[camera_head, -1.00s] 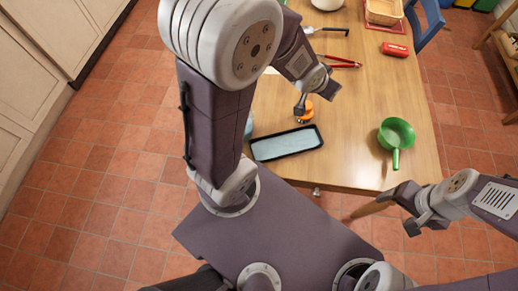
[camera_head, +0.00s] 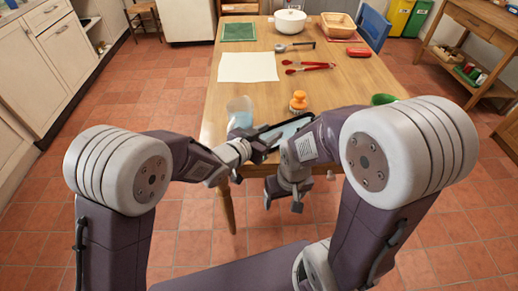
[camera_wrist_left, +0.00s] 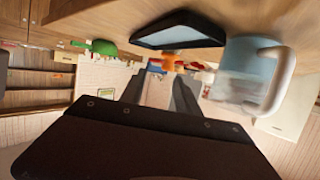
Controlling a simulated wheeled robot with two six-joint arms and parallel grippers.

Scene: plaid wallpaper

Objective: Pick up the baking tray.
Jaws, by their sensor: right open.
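The baking tray (camera_head: 290,131), dark-rimmed with a pale blue inside, lies near the table's front edge, partly hidden by my arms in the head view. It also shows at the top of the left wrist view (camera_wrist_left: 180,30). My left gripper (camera_head: 254,146) is just left of the tray's near end; its fingers (camera_wrist_left: 158,95) stand apart with nothing between them in the wrist view. Whether it touches the tray is not clear. My right gripper (camera_head: 284,203) is open and empty, below and in front of the table's edge.
A pale blue jug (camera_head: 240,108) stands close left of the tray. An orange-topped object (camera_head: 298,101) stands behind it, and a green pan (camera_head: 383,99) is at right. Red tongs (camera_head: 308,68), a white sheet (camera_head: 248,67) and a white pot (camera_head: 290,22) lie farther back.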

